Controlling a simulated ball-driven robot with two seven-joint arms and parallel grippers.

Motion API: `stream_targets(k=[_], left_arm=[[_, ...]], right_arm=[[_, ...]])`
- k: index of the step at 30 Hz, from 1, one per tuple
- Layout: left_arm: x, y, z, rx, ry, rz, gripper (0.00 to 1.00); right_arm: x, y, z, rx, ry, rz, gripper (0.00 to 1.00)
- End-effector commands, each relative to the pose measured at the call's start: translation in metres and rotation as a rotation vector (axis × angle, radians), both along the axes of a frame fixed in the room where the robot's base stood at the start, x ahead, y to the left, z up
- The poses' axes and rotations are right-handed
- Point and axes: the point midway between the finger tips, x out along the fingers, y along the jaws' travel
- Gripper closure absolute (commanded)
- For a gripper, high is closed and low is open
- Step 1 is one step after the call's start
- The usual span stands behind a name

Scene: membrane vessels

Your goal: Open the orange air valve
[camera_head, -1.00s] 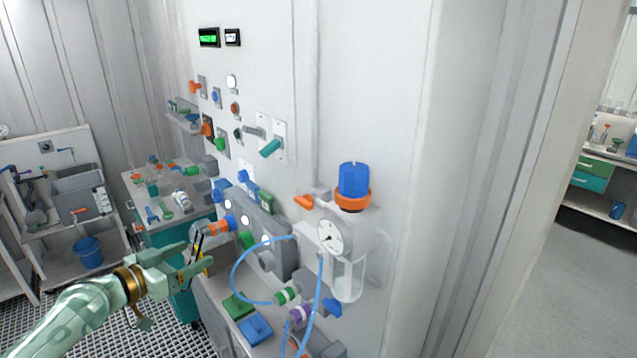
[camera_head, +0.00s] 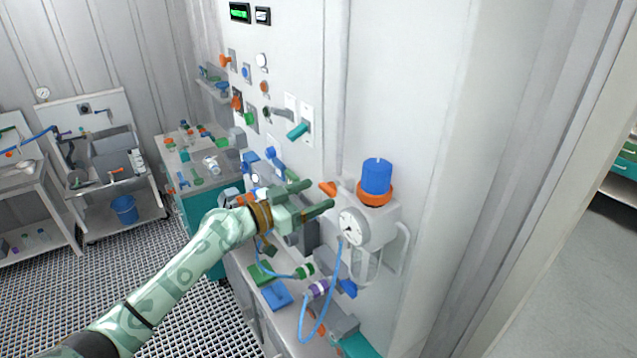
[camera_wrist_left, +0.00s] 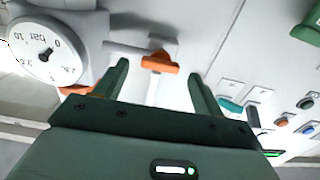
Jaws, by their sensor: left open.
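The orange air valve handle (camera_head: 328,188) is on the wall pipe just left of the air regulator. In the wrist view the orange handle (camera_wrist_left: 160,62) lies across the gap between the fingers, seen on a pale pipe. My left gripper (camera_head: 322,194) is open and empty, its fingertips pointing at the handle from the left. In the wrist view the left gripper (camera_wrist_left: 159,70) has a finger on each side of the handle; I cannot tell whether they touch it. My right gripper is not in view.
The regulator has a blue knob (camera_head: 377,177), an orange ring and a round gauge (camera_head: 354,227), close beside the fingers. A teal lever (camera_head: 298,130) sticks out above. A blue hose (camera_head: 305,325) loops below, over the bench. Open floor (camera_head: 200,310) lies left.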

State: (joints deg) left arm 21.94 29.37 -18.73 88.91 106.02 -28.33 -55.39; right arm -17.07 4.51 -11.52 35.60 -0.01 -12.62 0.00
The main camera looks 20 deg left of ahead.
Motion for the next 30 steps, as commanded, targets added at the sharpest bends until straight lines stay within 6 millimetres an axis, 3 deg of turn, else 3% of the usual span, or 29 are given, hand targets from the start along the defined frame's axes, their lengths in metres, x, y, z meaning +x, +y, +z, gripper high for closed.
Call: stream_targets(k=[5,14,19,20,30], left_arm=[[0.014,-0.011,0.000,0.000,0.000,0.001,0.31],[0.016,-0.013,-0.001,0.000,0.001,0.000,0.31],[0.016,-0.013,-0.001,0.000,0.001,0.000,0.73],[0.016,-0.012,-0.001,0.000,0.001,0.001,0.76],[0.016,-0.012,-0.002,-0.027,0.021,0.001,0.76]], right_arm=[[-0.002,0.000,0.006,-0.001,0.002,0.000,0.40],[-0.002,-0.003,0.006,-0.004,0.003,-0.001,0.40],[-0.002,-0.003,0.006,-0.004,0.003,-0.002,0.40],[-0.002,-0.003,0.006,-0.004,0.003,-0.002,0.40],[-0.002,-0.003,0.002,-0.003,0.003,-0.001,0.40]])
